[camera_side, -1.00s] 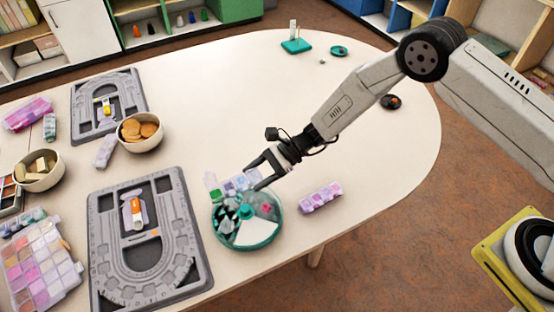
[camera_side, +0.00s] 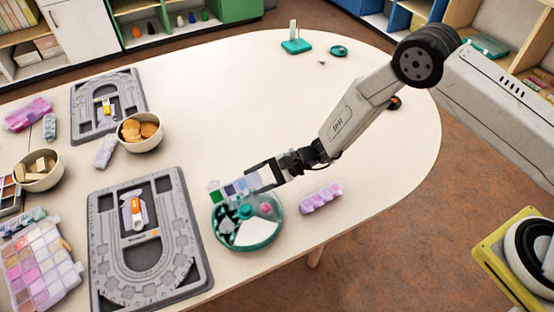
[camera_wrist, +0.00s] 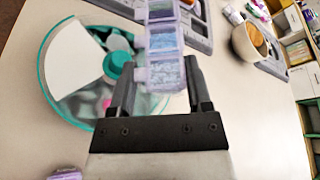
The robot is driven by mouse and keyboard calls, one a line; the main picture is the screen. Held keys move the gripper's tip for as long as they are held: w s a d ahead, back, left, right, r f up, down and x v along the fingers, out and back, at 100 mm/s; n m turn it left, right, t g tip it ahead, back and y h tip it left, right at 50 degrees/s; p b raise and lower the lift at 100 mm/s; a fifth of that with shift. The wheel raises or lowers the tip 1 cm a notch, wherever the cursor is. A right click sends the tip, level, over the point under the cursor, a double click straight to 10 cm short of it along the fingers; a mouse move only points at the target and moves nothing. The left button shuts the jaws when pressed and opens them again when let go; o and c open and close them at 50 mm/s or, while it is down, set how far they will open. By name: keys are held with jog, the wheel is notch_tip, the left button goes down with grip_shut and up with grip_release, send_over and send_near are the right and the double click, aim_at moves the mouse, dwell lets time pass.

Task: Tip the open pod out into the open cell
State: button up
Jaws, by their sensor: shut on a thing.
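My gripper (camera_side: 256,178) is shut on a pod strip (camera_side: 232,188), a row of translucent lilac pods with a green one at its far left end. In the wrist view the strip (camera_wrist: 164,42) runs up from between my fingers (camera_wrist: 157,80), with pale blue contents in the nearer pods. The strip is held just above the back of a round teal-rimmed dish (camera_side: 247,246). The dish has white wedge areas, a teal hub and a pink spot; the dish also shows in the wrist view (camera_wrist: 43,85). The strip hides part of the dish's back edge. I cannot tell the open pod's contents.
Another lilac pod strip (camera_side: 320,197) lies right of the dish. A grey bead board (camera_side: 105,283) lies close on the left, with a second board (camera_side: 80,98) behind. Bowls (camera_side: 152,146) stand behind left. The table's right half is mostly clear.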

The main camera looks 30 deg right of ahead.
jog(key=n, duration=0.1)
jog(key=f+n+t, duration=0.1)
jog(key=n, duration=0.1)
jog(key=shift+s+f+t+y, duration=0.1)
jog(key=shift+s+t+y, duration=0.05)
jog(key=shift+t+y, duration=0.2)
jog(key=n, duration=0.1)
jog(key=f+n+t+y, duration=0.1)
jog(key=n, duration=0.1)
jog(key=shift+s, duration=0.15)
jog(key=shift+s+n+t+y, duration=0.15)
jog(key=shift+n+y, duration=0.3)
jog(key=shift+n, duration=0.6)
jog(key=shift+s+n+t+y, duration=0.15)
jog(key=shift+n+y, duration=0.25)
jog(key=shift+n, duration=0.65)
jog(key=shift+w, duration=0.1)
dwell(0.5)
jog(key=shift+m, duration=0.3)
